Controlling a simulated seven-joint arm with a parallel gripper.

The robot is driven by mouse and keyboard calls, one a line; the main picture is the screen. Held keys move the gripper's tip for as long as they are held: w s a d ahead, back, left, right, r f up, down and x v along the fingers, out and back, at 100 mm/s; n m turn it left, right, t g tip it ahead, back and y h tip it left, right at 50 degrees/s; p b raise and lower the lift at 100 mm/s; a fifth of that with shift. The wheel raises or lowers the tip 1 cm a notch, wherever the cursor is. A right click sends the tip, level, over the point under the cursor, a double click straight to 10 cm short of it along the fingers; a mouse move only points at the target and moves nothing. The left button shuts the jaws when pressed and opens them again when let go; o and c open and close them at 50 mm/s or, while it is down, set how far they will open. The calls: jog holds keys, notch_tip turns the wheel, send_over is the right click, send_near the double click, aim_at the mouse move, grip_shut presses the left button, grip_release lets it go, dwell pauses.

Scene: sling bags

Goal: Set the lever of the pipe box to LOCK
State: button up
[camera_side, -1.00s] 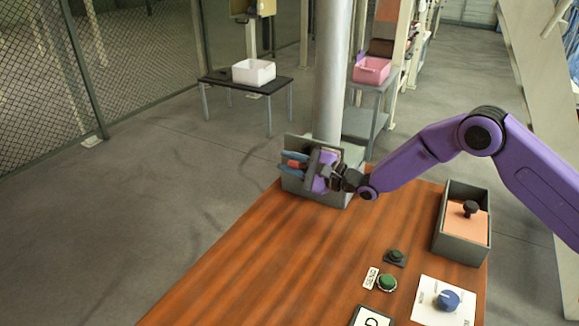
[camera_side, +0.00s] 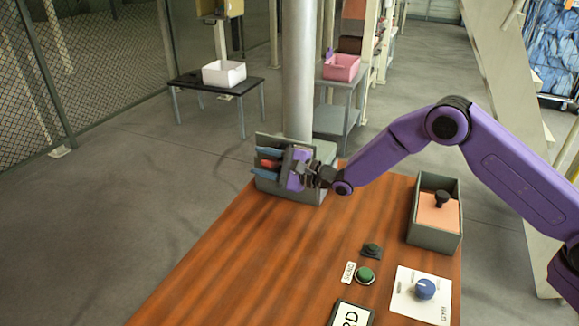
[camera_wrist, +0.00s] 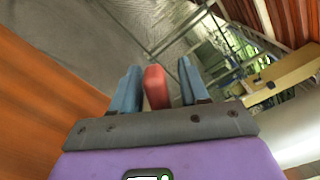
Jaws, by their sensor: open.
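The pipe box is a grey box (camera_side: 285,190) around the foot of a tall grey pipe (camera_side: 298,70), at the far end of the wooden table in the side view. My gripper (camera_side: 258,162) is at this box, its two blue fingers pointing left and spread apart. A red lever (camera_side: 269,163) shows between the fingers. In the wrist view, the red lever (camera_wrist: 156,86) lies between the open blue fingers (camera_wrist: 159,65), with a gap on each side. My gripper hides much of the box, and no LOCK marking is readable.
On the wooden table (camera_side: 250,265), a grey open box (camera_side: 435,238) with a black knob (camera_side: 441,199) stands at the right. A green button (camera_side: 364,275), a smaller dark button (camera_side: 371,250) and a white plate with a blue knob (camera_side: 425,289) are nearer. The table's middle is clear.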

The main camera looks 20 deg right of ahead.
jog(key=v, duration=1.7)
jog(key=shift+r, duration=0.1)
jog(key=s+d+r+n+g+h, duration=0.1)
jog(key=s+n+g+h, duration=0.55)
jog(key=s+n, duration=0.8)
jog(key=s+d+r+n+g+h, duration=0.1)
jog(key=s+d+n+g+h, duration=0.2)
jog(key=s+d+n, duration=0.3)
jog(key=s+d+r+n+g+h, duration=0.2)
jog(key=s+d+n, duration=0.5)
jog(key=s, duration=1)
jog(key=d+g+h, duration=0.1)
jog(key=d, duration=0.1)
jog(key=shift+d, duration=0.3)
